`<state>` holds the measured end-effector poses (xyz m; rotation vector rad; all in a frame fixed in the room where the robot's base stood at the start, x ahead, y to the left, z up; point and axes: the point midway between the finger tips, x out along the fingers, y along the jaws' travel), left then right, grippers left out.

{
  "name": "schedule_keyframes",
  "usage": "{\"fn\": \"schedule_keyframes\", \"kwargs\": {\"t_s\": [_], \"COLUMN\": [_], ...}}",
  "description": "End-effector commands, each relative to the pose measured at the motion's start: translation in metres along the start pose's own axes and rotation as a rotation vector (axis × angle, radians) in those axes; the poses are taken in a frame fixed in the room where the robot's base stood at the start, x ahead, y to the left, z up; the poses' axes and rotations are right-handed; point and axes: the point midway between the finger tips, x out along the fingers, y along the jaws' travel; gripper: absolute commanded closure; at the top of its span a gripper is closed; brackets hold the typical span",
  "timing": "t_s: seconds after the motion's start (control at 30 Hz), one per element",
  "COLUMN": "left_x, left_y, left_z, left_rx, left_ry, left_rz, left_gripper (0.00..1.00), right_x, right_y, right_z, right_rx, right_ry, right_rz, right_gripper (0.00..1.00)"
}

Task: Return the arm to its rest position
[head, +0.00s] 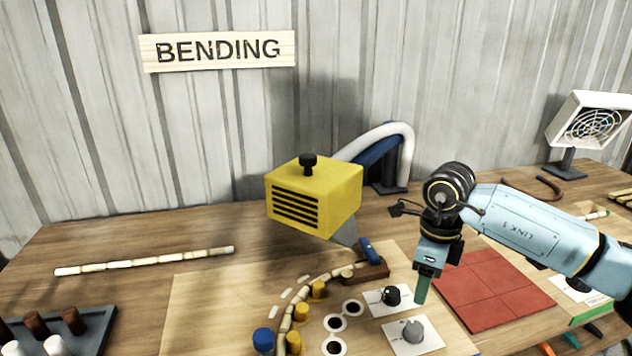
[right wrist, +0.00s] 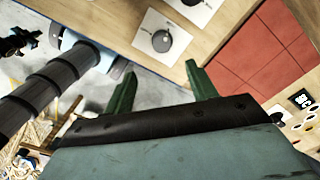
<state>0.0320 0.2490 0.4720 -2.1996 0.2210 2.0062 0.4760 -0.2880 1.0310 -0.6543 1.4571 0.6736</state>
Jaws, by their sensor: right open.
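My right arm comes in from the right in the head view. My right gripper (head: 422,288) points down above the workbench, between the dark knob panel and the red tiled pad. In the right wrist view my right gripper (right wrist: 160,82) shows its two green fingers spread apart with nothing between them. A curved rattan pole (head: 302,310) lies bent along the yellow pegs on the board, with its upper end by a brown block (head: 367,272). The gripper is apart from it. My left gripper does not show in the head view.
A yellow heater box (head: 314,195) stands behind the board. A straight rattan pole (head: 145,261) lies at the left. A peg tray (head: 95,325) is at front left. Knob panels (head: 413,337) and a red pad (head: 492,290) lie near the gripper. A fan (head: 592,122) stands back right.

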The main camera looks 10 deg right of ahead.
Motion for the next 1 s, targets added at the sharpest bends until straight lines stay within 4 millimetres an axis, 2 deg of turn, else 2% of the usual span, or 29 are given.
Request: {"fn": "schedule_keyframes", "kwargs": {"t_s": [0.07,0.17,0.27,0.3,0.4,0.53,0.6,0.67,0.73,0.8,0.9,1.0], "left_x": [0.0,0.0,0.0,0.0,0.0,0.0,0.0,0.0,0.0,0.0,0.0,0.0], "left_y": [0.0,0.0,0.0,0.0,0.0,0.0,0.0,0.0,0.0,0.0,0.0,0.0], "left_z": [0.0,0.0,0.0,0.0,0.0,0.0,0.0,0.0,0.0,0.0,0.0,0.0], "left_rx": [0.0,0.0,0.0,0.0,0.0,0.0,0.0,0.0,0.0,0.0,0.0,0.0], "left_ry": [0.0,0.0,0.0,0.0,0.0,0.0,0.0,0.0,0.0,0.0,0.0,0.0], "left_rz": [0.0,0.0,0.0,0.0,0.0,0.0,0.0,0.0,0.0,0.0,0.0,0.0], "left_gripper": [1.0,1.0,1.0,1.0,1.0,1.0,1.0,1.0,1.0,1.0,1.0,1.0], "right_x": [0.008,0.019,0.023,0.018,-0.004,-0.048,-0.073,-0.092,-0.11,-0.119,-0.118,-0.097], "right_y": [0.015,0.052,0.11,0.134,0.184,0.223,0.23,0.228,0.217,0.199,0.167,0.135], "right_z": [0.013,0.044,0.087,0.103,0.136,0.162,0.169,0.172,0.171,0.165,0.15,0.128], "right_rx": [-0.021,-0.056,-0.072,-0.064,-0.004,0.159,0.287,0.417,0.593,0.797,1.127,1.501], "right_ry": [-0.05,-0.193,-0.414,-0.509,-0.739,-1.015,-1.147,-1.25,-1.357,-1.445,-1.534,-1.573], "right_rz": [0.041,0.149,0.331,0.414,0.626,0.899,1.041,1.156,1.279,1.388,1.514,1.593], "right_gripper": [0.43,0.43,0.43,0.43,0.43,0.43,0.43,0.43,0.43,0.43,0.43,0.43]}}
